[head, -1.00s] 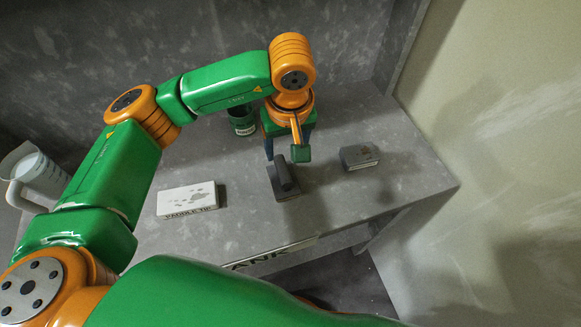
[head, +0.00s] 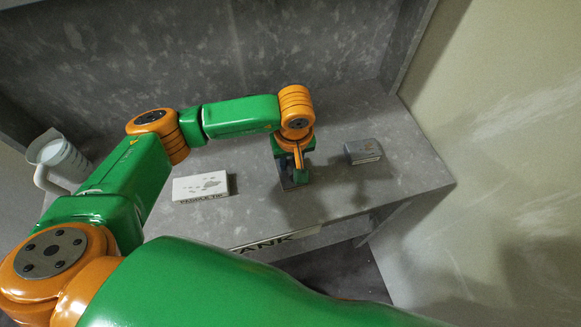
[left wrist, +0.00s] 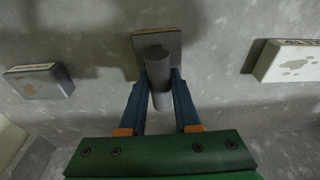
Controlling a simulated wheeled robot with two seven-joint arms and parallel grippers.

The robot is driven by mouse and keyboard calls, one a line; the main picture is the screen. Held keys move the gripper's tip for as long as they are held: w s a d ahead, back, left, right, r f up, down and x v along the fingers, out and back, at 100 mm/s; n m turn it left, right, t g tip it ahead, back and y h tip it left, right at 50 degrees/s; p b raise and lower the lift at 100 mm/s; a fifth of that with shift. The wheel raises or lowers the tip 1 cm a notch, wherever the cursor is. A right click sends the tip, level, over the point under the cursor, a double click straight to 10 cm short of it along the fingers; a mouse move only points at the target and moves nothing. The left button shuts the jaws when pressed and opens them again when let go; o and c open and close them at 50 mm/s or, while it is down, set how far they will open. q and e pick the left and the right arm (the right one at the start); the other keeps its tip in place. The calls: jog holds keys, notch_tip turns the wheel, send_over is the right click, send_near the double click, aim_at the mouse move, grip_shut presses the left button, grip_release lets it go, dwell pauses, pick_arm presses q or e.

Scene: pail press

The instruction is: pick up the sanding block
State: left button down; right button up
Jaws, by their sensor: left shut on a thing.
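The sanding block, a dark grey flat block with a round bar-like handle, shows in the left wrist view (left wrist: 157,62). My left gripper (left wrist: 160,80) is shut on its handle, with one blue finger on each side. In the head view the gripper (head: 291,172) is over the table, and the sanding block (head: 289,184) is mostly hidden behind it. I cannot tell whether the block touches the table. My right gripper is not in view.
A white box (head: 201,186) lies left of the gripper. A small grey box (head: 363,151) lies to its right. A clear jug (head: 62,160) stands at the far left. The table's front edge is close, and a wall rises on the right.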

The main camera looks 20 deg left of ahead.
aim_at(289, 159)
pick_arm(q)
jog(key=shift+r, duration=0.1)
jog(key=shift+w+r, duration=0.1)
jog(key=shift+r, duration=0.15)
jog(key=r, duration=0.1)
jog(key=r+b, duration=0.1)
jog(key=r, duration=0.1)
jog(key=shift+s+a, duration=0.15)
jog(key=shift+s, duration=0.05)
jog(key=s+a+r+b, duration=0.3)
jog(key=s+a+r, duration=0.2)
jog(key=s+r, duration=0.4)
jog(key=s, duration=0.3)
jog(key=shift+s+r, duration=0.15)
jog(key=shift+s, duration=0.25)
